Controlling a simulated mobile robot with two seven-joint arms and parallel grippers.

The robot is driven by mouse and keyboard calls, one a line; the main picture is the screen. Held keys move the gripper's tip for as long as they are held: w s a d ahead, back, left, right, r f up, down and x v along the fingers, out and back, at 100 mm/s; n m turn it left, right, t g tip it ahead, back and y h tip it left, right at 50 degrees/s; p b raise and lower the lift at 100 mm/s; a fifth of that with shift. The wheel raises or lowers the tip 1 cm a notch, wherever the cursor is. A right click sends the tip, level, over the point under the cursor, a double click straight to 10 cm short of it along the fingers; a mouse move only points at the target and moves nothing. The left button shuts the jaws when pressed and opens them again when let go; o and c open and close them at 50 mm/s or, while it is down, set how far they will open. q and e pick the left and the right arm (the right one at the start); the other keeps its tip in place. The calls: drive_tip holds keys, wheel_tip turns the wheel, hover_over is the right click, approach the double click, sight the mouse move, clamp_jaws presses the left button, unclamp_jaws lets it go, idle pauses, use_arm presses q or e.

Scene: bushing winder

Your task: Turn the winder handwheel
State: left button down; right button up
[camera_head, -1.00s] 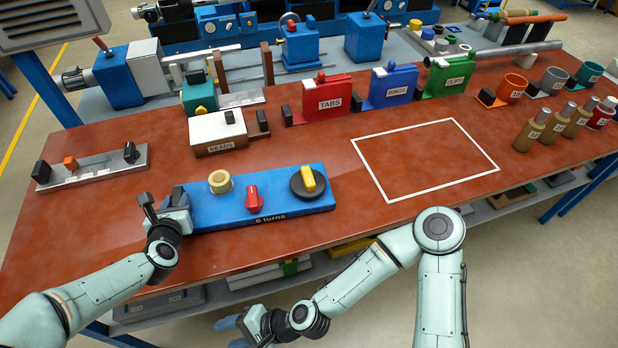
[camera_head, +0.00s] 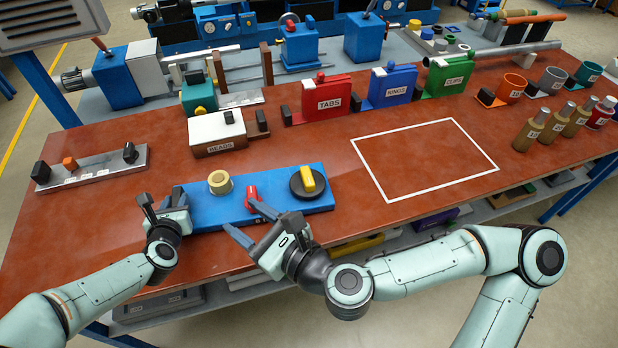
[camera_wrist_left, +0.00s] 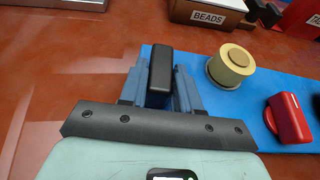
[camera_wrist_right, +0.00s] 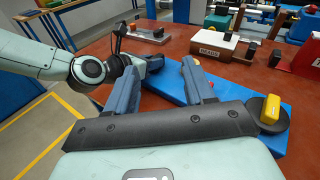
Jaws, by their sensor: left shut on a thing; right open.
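The blue winder base (camera_head: 215,210) lies near the table's front edge. A black disc handwheel (camera_head: 296,189) with a yellow grip (camera_head: 308,180) is at its right end, also in the right wrist view (camera_wrist_right: 255,108). A red knob (camera_head: 251,191) and a yellow spool (camera_head: 220,184) stand to its left. My left gripper (camera_wrist_left: 159,85) is shut on the black block (camera_wrist_left: 160,68) at the base's left end. My right gripper (camera_head: 238,216) is open and empty at the base's front edge, left of the handwheel. Its fingers hide most of the "6 turns" label.
The white BEADS box (camera_head: 217,134) stands behind the base. Red TABS (camera_head: 328,100), blue RINGS and green CLIPS dispensers stand farther back. A grey switch bar (camera_head: 95,170) lies at left. The white outlined area (camera_head: 425,160) at right is empty.

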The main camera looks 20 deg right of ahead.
drive_tip(key=w+d+f+m+h, duration=0.4)
drive_tip(key=d+f+m+h, duration=0.15)
drive_tip(key=d, duration=0.35)
drive_tip(key=m+h, duration=0.3)
drive_tip(key=h, duration=0.2)
approach(308, 177)
drive_tip(key=shift+g+y, duration=0.25)
drive_tip(key=shift+g, duration=0.05)
drive_tip(key=x, duration=0.9)
drive_tip(key=shift+w+d+r, duration=0.15)
drive_tip(key=shift+w+d, duration=0.05)
drive_tip(key=c, duration=1)
